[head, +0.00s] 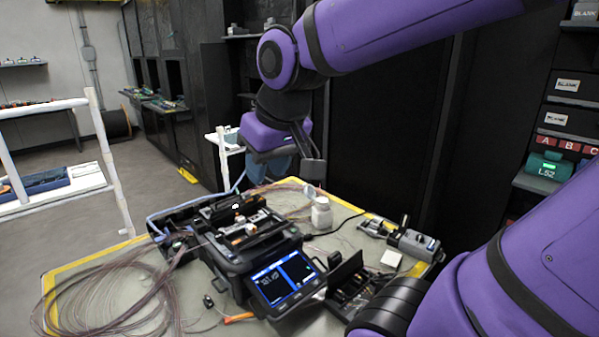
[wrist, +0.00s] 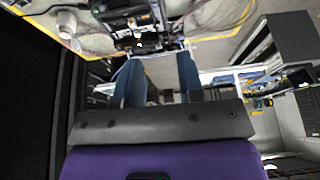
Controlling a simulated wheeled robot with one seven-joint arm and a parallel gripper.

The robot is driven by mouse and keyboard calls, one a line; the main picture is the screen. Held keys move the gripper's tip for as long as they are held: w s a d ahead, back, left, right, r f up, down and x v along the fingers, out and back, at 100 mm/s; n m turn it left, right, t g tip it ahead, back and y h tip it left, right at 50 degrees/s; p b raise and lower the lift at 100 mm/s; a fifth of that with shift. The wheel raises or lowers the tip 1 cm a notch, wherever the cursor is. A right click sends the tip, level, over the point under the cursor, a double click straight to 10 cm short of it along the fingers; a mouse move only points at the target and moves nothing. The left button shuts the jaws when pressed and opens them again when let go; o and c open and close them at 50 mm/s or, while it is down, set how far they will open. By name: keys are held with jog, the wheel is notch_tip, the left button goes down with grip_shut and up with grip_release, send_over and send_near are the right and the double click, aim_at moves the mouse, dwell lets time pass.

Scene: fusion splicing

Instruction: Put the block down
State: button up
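My gripper (head: 312,170) hangs above the back of the work table, beyond the splicer and clear of the table top. In the wrist view its two blue-grey fingers (wrist: 158,60) stand apart, with background showing between them. I see no block between the fingers. A small pale square piece (head: 391,258) lies on the right part of the table; I cannot tell whether it is the block. The black fusion splicer (head: 240,235) stands mid-table with its screen (head: 283,279) lit, and part of it shows at the top of the wrist view (wrist: 135,22).
A white bottle (head: 321,214) stands behind the splicer. A grey tool (head: 413,243) and an open black case (head: 350,285) are at the right. Loose fibre coils (head: 110,295) cover the table's left side. A white rack (head: 105,160) stands at left; dark cabinets line the back.

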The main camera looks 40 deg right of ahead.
jog(key=shift+t, duration=0.4)
jog(key=s, duration=0.4)
jog(key=s+r, duration=0.1)
jog(key=shift+s+d, duration=0.25)
jog(key=shift+s, duration=0.15)
jog(key=shift+o, duration=0.3)
jog(key=shift+s, duration=0.7)
jog(key=g, duration=0.5)
send_over(207, 296)
notch_tip(207, 296, down, 39)
jog(key=shift+a+f, duration=0.1)
jog(key=shift+f, duration=5.6)
grip_shut()
